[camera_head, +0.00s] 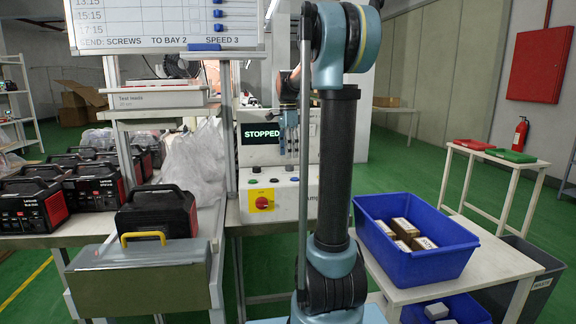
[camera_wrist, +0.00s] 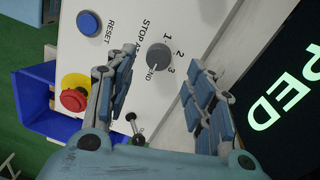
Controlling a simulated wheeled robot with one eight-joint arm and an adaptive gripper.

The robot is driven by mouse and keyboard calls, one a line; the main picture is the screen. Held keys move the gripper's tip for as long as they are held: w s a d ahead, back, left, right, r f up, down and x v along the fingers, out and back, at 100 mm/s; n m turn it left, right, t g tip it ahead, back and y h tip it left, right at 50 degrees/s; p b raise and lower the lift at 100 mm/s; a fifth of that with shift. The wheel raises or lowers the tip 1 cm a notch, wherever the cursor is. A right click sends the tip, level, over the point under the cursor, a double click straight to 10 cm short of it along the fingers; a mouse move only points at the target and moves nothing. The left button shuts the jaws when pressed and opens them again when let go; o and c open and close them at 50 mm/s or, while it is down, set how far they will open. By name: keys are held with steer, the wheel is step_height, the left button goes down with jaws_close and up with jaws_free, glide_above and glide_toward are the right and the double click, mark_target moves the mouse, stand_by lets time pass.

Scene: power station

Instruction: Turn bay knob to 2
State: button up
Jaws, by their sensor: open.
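The control panel (camera_head: 282,180) stands behind my arm in the head view. Lettering ending in "ND" shows by the knob; the rest is hidden. I cannot tell for sure where the knob points. My gripper (camera_wrist: 160,68) is open, its jointed fingers on either side of the knob in the picture and no contact visible. In the head view my gripper (camera_head: 289,130) shows small in front of the panel.
The wrist view shows a blue RESET button (camera_wrist: 88,23), a red emergency stop (camera_wrist: 74,98) on yellow and a small lever (camera_wrist: 134,122). The screen (camera_head: 262,134) reads STOPPED. A whiteboard (camera_head: 165,20) reads "SCREWS TO BAY 2 SPEED 3". A blue crate (camera_head: 430,262) stands right.

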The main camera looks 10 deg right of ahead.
mark_target(289, 165)
steer(key=shift+s+f, duration=0.15)
steer(key=shift+f, duration=2.45)
steer(key=c, duration=1.1)
